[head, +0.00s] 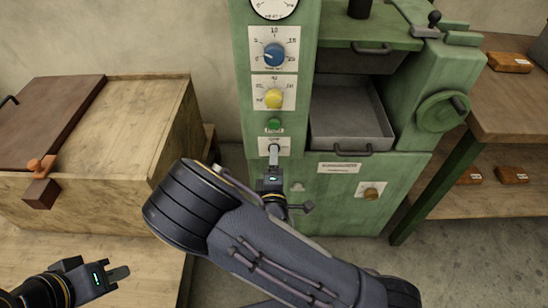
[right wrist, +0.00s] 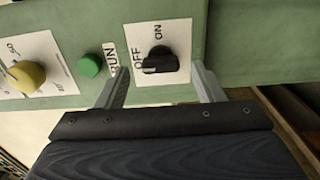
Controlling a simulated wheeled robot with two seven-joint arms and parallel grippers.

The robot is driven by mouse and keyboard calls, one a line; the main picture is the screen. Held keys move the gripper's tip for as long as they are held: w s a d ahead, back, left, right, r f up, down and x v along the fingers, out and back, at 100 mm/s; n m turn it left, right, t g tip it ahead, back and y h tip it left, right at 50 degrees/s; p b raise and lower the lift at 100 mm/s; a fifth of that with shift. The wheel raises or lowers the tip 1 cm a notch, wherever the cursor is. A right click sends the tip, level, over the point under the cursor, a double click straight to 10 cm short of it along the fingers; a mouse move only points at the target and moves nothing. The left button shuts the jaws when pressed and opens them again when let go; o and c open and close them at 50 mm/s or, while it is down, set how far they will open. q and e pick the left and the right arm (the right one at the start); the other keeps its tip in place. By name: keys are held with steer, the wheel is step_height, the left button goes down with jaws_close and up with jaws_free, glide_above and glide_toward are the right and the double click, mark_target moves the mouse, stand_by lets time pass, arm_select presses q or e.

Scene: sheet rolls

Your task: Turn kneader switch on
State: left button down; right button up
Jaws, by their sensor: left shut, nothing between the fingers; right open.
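The green kneader (head: 333,210) stands in the middle of the head view. Its black OFF/ON switch (right wrist: 160,63) sits on a white plate in the right wrist view. A pale mark on the knob is on the side toward OFF. My right gripper (head: 274,150) is at the panel, over the switch plate, and hides the knob in the head view. In the right wrist view its fingers (right wrist: 161,84) are spread, one on each side of the knob; contact cannot be told. My left gripper (head: 122,272) is shut and empty at the lower left, away from the kneader.
A green RUN button (right wrist: 90,65), yellow dial (head: 273,98) and blue dial (head: 274,54) sit above the switch. A grey tray (head: 345,120) and handwheel (head: 440,111) are to the right. A wooden chest (head: 130,130) stands left; a wooden table (head: 515,105) stands right.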

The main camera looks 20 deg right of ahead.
steer(key=shift+x, duration=1.25)
steer(key=c, duration=1)
